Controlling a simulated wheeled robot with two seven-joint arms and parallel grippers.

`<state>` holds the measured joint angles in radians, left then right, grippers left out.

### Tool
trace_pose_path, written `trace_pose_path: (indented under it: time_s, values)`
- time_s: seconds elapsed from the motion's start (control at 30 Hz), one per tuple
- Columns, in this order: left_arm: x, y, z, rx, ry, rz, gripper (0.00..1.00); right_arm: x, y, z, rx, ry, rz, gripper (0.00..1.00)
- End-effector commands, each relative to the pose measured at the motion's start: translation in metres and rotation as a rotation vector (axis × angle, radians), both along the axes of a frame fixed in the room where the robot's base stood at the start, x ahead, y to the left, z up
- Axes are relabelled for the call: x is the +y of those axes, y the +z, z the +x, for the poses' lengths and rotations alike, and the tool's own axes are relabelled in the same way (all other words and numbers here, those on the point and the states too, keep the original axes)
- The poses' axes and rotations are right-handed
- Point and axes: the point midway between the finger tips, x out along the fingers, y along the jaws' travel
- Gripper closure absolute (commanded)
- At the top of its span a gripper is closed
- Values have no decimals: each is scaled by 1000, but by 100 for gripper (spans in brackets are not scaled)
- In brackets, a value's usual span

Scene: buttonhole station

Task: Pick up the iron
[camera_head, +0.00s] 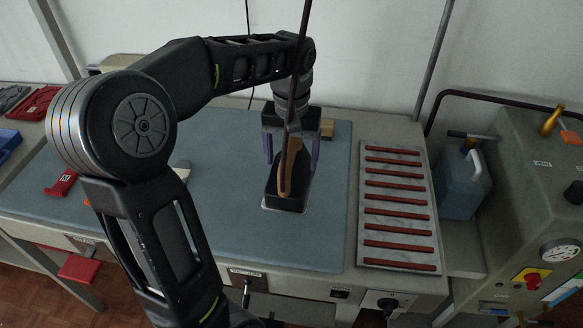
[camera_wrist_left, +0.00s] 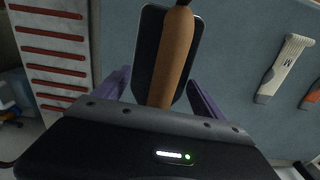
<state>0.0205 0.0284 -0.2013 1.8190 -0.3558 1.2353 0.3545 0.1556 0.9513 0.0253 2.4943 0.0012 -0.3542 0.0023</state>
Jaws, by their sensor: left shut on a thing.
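The iron (camera_head: 286,178) has a dark body and a brown handle. It sits on a pale-edged plate on the blue-grey mat (camera_head: 225,220), near the mat's right side. In the left wrist view its handle (camera_wrist_left: 172,60) runs up the middle of the picture. My left gripper (camera_head: 291,158) reaches down over the iron from behind, with a purple finger on each side, and is shut on it. Part of the iron is hidden under the gripper. I cannot tell any gap under the iron. My right gripper is not in view.
A pale board with several red bars (camera_head: 397,214) lies right of the mat. A blue-grey canister (camera_head: 462,186) and a machine with gauges (camera_head: 540,220) stand farther right. A small wooden block (camera_head: 327,127) is behind the iron. A red item (camera_head: 62,184) lies at the left.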

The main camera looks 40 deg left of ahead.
Motion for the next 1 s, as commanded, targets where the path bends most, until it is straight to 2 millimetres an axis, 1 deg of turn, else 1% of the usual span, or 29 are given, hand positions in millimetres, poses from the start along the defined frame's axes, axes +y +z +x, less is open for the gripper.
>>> trace_pose_path:
  time_s: [0.03,0.1,0.2,0.33,0.5,1.0]
  values:
    - [0,11,3,-12,-1,1,93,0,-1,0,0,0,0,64]
    - [0,22,2,-12,-1,1,93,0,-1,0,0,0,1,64]
    - [0,35,2,-8,0,1,93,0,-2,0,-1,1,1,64]
    - [0,46,1,-7,0,1,93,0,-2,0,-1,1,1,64]
    - [0,50,1,-7,0,1,93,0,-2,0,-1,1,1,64]
    - [0,50,1,-6,0,1,93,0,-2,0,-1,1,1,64]
